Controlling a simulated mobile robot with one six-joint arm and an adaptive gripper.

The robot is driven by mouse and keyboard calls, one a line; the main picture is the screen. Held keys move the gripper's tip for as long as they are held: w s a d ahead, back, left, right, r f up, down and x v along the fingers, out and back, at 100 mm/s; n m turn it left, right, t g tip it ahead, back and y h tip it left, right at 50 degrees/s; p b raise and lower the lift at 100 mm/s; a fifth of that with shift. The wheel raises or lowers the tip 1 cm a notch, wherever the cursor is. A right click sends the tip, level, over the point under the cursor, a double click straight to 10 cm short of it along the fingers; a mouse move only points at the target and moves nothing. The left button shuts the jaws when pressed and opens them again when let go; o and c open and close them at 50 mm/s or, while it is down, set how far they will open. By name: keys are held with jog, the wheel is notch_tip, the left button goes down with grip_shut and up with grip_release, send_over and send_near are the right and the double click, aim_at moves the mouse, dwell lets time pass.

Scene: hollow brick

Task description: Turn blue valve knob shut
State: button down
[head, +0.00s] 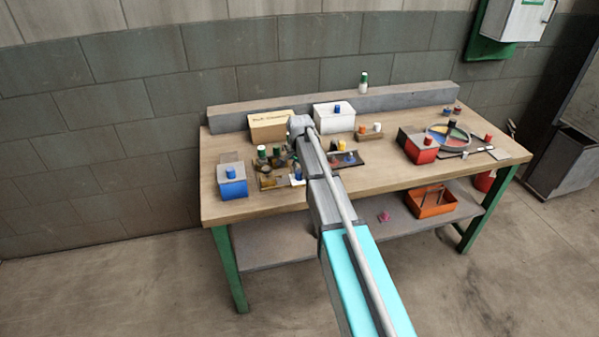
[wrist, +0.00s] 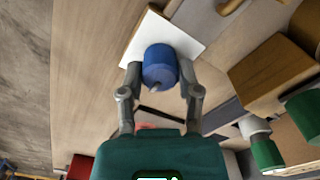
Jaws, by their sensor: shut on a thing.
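The blue valve knob (wrist: 160,62) is a blue cylinder standing on a square white plate (wrist: 188,46) in the wrist view. My gripper (wrist: 160,76) has one finger on each side of it, closed against its sides. In the head view, a blue knob (head: 298,174) on a white plate near the table's front edge appears to be the same one. My arm hides much of the area around it.
The wooden workbench (head: 235,208) is crowded. Green-capped pieces (head: 262,151) stand close by on the left. A box with a blue knob (head: 231,181), a carton (head: 269,127), a white box (head: 334,117) and a red box (head: 417,147) stand around.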

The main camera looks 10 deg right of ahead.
jog(key=n, duration=0.4)
jog(key=shift+n, duration=0.3)
jog(key=n, duration=0.4)
jog(key=shift+w+n, duration=0.1)
jog(key=shift+n, duration=0.2)
jog(key=n, duration=0.4)
jog(key=shift+a, duration=0.1)
jog(key=shift+n, duration=2.2)
jog(key=shift+c, duration=1.5)
grip_release()
